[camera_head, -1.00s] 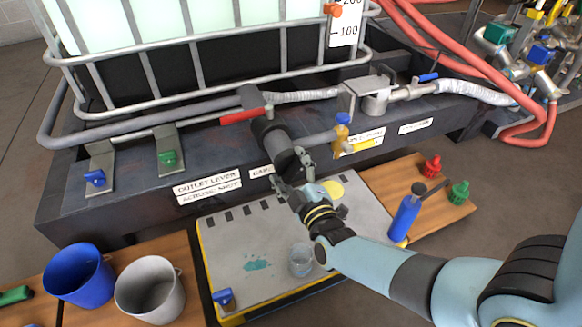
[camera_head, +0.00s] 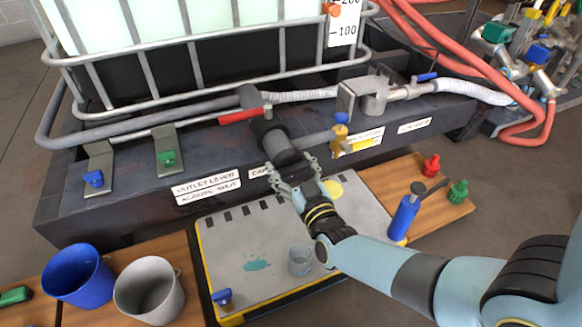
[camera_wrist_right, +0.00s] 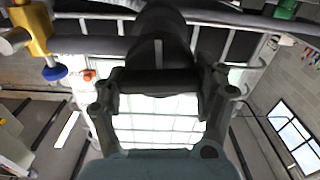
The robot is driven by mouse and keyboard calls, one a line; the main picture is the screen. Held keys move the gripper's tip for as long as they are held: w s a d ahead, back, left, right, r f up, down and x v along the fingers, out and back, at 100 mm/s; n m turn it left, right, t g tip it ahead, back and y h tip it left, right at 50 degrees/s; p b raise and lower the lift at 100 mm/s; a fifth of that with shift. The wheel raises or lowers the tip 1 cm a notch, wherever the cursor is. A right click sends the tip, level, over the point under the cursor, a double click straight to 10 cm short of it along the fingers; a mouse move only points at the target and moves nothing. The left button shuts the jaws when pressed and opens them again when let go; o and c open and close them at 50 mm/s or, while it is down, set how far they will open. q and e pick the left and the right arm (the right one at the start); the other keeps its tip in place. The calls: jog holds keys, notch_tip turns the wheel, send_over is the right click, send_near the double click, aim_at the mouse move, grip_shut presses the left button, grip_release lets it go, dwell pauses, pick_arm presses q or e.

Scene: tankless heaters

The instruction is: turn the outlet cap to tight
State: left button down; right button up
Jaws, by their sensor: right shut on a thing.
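The outlet cap (camera_head: 286,159) is a dark cylinder end on the grey outlet pipe (camera_head: 265,130) below the tank. It also shows in the right wrist view (camera_wrist_right: 158,50). My right gripper (camera_head: 292,172) is shut on the cap, with a finger on each side of it; its fingers also show in the right wrist view (camera_wrist_right: 160,88). The red outlet lever (camera_head: 243,115) lies across the pipe above the cap. A label (camera_head: 207,187) reads "outlet lever across shut". The left gripper does not show.
A yellow sampling valve with a blue knob (camera_head: 341,128) stands right of the cap. Below are a grey tray (camera_head: 240,235) with a glass beaker (camera_head: 300,259). Blue (camera_head: 78,275) and grey (camera_head: 149,290) buckets stand left; a blue bottle (camera_head: 404,216) stands right.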

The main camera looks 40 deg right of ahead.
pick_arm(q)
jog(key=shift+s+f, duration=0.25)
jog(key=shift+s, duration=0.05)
pick_arm(e)
jog(key=shift+s+f+m, duration=0.1)
jog(key=shift+m, duration=0.4)
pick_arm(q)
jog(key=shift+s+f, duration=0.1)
pick_arm(e)
jog(key=o, duration=0.7)
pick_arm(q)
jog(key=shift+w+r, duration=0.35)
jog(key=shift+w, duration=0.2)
pick_arm(e)
jog(key=o, duration=0.4)
jog(key=shift+o, duration=0.2)
jog(key=shift+s, duration=0.15)
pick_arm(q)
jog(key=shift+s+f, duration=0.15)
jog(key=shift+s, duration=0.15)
pick_arm(e)
jog(key=v, duration=1.1)
jog(key=shift+s, duration=0.3)
